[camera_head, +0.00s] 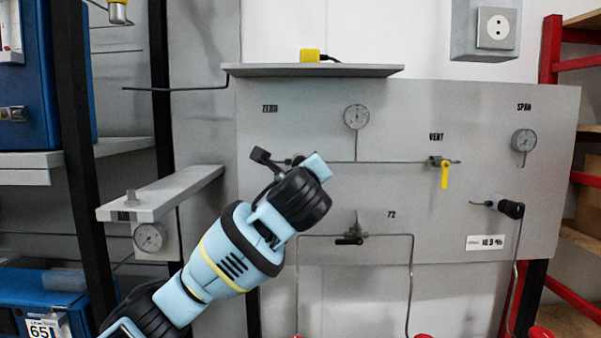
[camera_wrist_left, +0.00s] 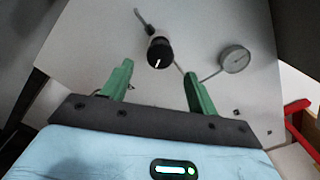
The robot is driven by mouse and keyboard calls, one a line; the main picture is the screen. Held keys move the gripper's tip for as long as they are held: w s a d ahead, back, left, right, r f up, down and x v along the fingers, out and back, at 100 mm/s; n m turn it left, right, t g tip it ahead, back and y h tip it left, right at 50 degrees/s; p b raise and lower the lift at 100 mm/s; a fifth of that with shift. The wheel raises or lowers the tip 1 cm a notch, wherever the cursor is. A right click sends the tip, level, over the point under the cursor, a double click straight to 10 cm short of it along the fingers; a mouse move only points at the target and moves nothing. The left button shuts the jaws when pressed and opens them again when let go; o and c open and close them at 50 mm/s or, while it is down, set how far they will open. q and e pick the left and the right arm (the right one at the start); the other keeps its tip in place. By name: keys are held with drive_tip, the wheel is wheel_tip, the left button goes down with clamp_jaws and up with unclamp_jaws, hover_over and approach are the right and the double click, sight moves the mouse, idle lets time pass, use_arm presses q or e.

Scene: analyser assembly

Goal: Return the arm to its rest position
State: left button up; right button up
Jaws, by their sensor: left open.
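My left arm (camera_head: 240,250) reaches up from the lower left in the head view, its hand in front of the grey panel (camera_head: 300,120). The fingers are largely hidden there. In the left wrist view my left gripper (camera_wrist_left: 157,70) is open, with two green fingers apart and nothing between them. A black knob with a white mark (camera_wrist_left: 160,52) on the panel lies beyond the fingertips and looks apart from them. A round gauge (camera_wrist_left: 235,60) is to its right. My right gripper is in neither view.
The panel carries the ZERO gauge (camera_head: 357,117), a yellow VENT handle (camera_head: 444,176), the SPAN gauge (camera_head: 523,140) and a black knob (camera_head: 511,209). A grey ledge (camera_head: 160,194) juts out left of my arm, near a black post (camera_head: 82,150). A shelf (camera_head: 310,71) tops the panel.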

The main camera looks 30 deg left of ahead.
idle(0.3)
use_arm(q)
drive_tip(key=w+d+f+n+h, duration=0.1)
drive_tip(key=d+f+h, duration=0.25)
drive_tip(key=f, duration=0.75)
drive_tip(key=w+d+f+h, duration=0.2)
drive_tip(key=d+f, duration=0.2)
drive_tip(key=f, duration=0.7)
drive_tip(key=s+d+f+n+g+h, duration=0.1)
drive_tip(key=s+d+f+n+h, duration=0.15)
drive_tip(key=f, duration=0.65)
drive_tip(key=s+d+f+n+g+h, duration=0.1)
drive_tip(key=s+d+f+n, duration=0.15)
drive_tip(key=f, duration=0.65)
drive_tip(key=s+d+f+n+g+h, duration=0.25)
drive_tip(key=s+f+n, duration=0.25)
drive_tip(key=s+f, duration=1.05)
drive_tip(key=s+f+n, duration=0.4)
drive_tip(key=s+f, duration=0.1)
drive_tip(key=s, duration=0.4)
drive_tip(key=s+f+n+g, duration=0.1)
drive_tip(key=s+f+n, duration=0.3)
drive_tip(key=s, duration=0.6)
drive_tip(key=shift+f+n, duration=0.35)
drive_tip(key=shift+n, duration=0.05)
drive_tip(key=shift+s+a+y, duration=0.15)
drive_tip(key=shift+y, duration=0.1)
